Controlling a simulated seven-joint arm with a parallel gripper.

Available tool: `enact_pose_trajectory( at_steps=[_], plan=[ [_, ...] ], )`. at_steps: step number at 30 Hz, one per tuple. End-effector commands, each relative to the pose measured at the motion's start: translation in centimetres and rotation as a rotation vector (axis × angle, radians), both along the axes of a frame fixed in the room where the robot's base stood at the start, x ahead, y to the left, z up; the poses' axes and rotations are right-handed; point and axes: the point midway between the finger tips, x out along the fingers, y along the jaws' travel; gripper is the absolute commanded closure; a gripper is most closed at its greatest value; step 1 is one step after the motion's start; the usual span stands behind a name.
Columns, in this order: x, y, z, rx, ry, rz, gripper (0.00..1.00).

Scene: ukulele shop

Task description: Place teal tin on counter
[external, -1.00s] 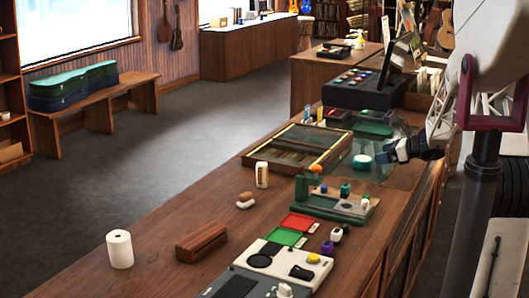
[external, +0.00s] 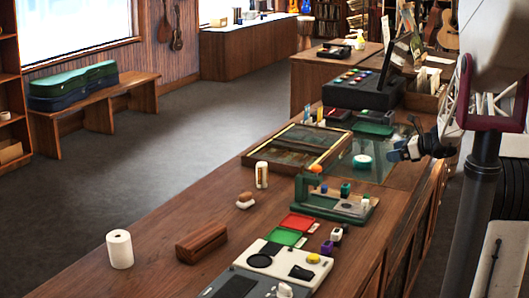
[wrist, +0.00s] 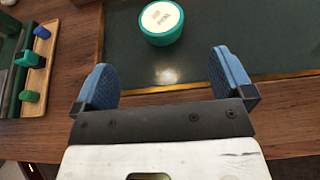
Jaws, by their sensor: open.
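The teal tin (external: 362,161) is a short round tin with a white, printed lid. It sits on the dark glass inset (external: 385,172) of the counter (external: 220,226). In the wrist view the tin (wrist: 161,23) is at the top, just beyond the fingertips and between their lines. My gripper (wrist: 163,80) has its two blue fingers spread wide with nothing between them. In the external view my gripper (external: 398,152) is to the right of the tin, apart from it. No part of the tin looks hidden.
A green device with a wooden tray (external: 345,205) stands nearer on the counter, left in the wrist view. A glass-topped wooden case (external: 298,150) lies left of the tin. A register (external: 360,92) stands behind.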

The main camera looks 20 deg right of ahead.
Motion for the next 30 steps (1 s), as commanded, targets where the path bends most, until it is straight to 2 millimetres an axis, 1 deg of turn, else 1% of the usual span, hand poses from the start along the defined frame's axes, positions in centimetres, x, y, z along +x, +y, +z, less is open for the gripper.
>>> enact_pose_trajectory(
  at_steps=[5, 8, 11, 14, 17, 21, 23, 30],
  plan=[
    [-0.2, 0.3, 0.2, -0.009, -0.002, 0.009, 0.01],
    [-0.7, 1.2, 0.7, -0.034, -0.009, 0.035, 0.01],
    [-1.8, 2.7, 1.6, -0.079, -0.02, 0.081, 0.01],
    [-3.4, 4.7, 2.9, -0.147, -0.038, 0.149, 0.01],
    [-5.5, 7.2, 4.2, -0.23, -0.062, 0.237, 0.01],
    [-9.2, 10.7, 6.1, -0.36, -0.104, 0.376, 0.01],
    [-10.8, 12.1, 6.8, -0.417, -0.124, 0.436, 0.01],
    [-17.7, 16.7, 9.1, -0.637, -0.207, 0.681, 0.01]
  ],
)
